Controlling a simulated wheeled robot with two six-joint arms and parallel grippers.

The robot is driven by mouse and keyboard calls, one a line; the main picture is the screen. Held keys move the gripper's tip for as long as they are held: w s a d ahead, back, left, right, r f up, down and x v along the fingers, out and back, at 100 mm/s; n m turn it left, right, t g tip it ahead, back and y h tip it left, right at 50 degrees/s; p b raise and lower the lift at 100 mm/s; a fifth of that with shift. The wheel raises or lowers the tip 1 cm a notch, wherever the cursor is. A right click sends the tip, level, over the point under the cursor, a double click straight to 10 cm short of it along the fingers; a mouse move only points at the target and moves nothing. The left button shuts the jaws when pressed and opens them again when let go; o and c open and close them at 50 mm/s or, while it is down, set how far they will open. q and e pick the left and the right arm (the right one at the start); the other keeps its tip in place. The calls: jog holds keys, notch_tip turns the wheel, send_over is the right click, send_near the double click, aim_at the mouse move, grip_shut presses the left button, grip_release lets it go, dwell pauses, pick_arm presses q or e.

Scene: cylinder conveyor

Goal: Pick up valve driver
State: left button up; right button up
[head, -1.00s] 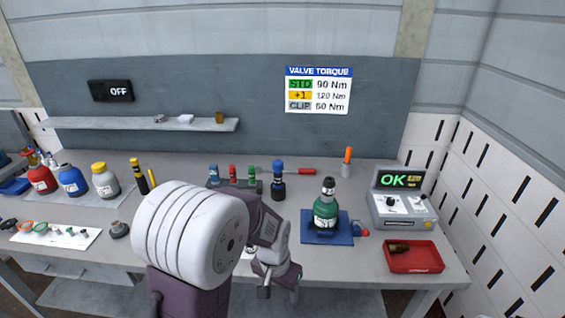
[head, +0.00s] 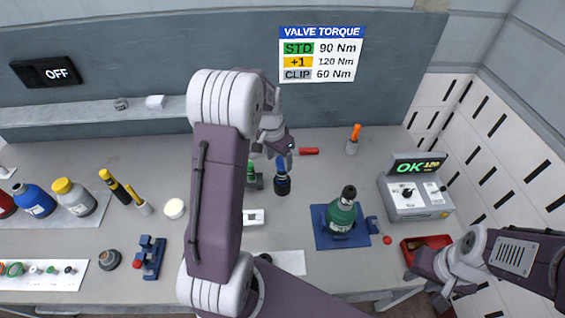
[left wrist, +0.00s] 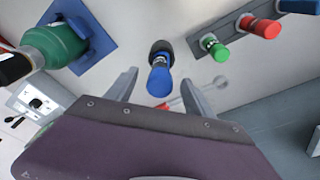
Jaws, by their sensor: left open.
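The upright tool with a blue top and black lower body, which looks like the valve driver (head: 282,180), stands on the bench in the head view. In the left wrist view the valve driver (left wrist: 160,72) shows between and beyond the two finger tips. My left gripper (head: 285,150) is open and empty just above and behind it in the head view; I cannot see any contact. My right gripper (head: 435,290) is low at the right by the red tray, and its fingers are not clear.
A green bottle (head: 342,214) stands on a blue base (head: 325,237) right of the driver. Green and red sockets (left wrist: 263,26) sit close by. A grey OK box (head: 415,200) and red tray (head: 410,243) are at the right. My left arm hides part of the bench.

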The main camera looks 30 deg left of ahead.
aim_at(280, 162)
pick_arm(q)
jog(key=shift+w+d+f, duration=0.15)
jog(key=shift+w, duration=0.25)
jog(key=shift+w+d+f, duration=0.1)
jog(key=shift+w, duration=0.3)
notch_tip(280, 162, down, 3)
jog(key=shift+s+a+p, duration=0.15)
jog(key=shift+p, duration=0.4)
jog(key=shift+s+f, duration=0.1)
jog(key=shift+f, duration=0.1)
jog(key=f+p, duration=0.1)
jog(key=f, duration=0.1)
jog(key=w+f+p, duration=0.1)
jog(key=f, duration=0.1)
jog(key=shift+f, duration=0.75)
jog(key=shift+r, duration=0.1)
jog(key=shift+c, duration=0.9)
grip_shut()
pick_arm(e)
jog(key=r, duration=0.1)
jog(key=w+r, duration=0.1)
jog(key=shift+d+r, duration=0.15)
jog(key=shift+r, duration=0.2)
